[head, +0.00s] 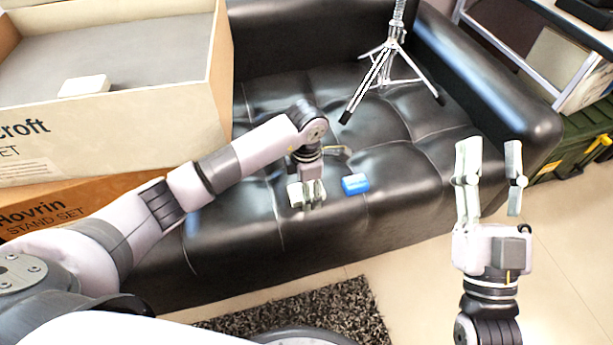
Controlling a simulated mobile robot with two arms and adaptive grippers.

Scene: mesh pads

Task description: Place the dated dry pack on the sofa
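The black leather sofa (270,240) fills the middle of the head view. A small blue pack (356,184) with faint markings lies on its seat; I cannot read a date on it. A small white block-like pack (84,86) lies in the open box at left, and I cannot tell which one is the dated dry pack. My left gripper (306,196) points down over the seat, just left of the blue pack and apart from it. Its fingers are close together, and what lies between them is unclear. My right gripper (490,150) is raised, open and empty, in front of the sofa's right end.
The large open carton (170,115) stands at left on an orange box (100,205). A silver tripod stand (388,66) rests on the sofa's back seat area. A shelf and a green crate (570,150) stand at right. A dark shaggy rug (330,305) lies in front.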

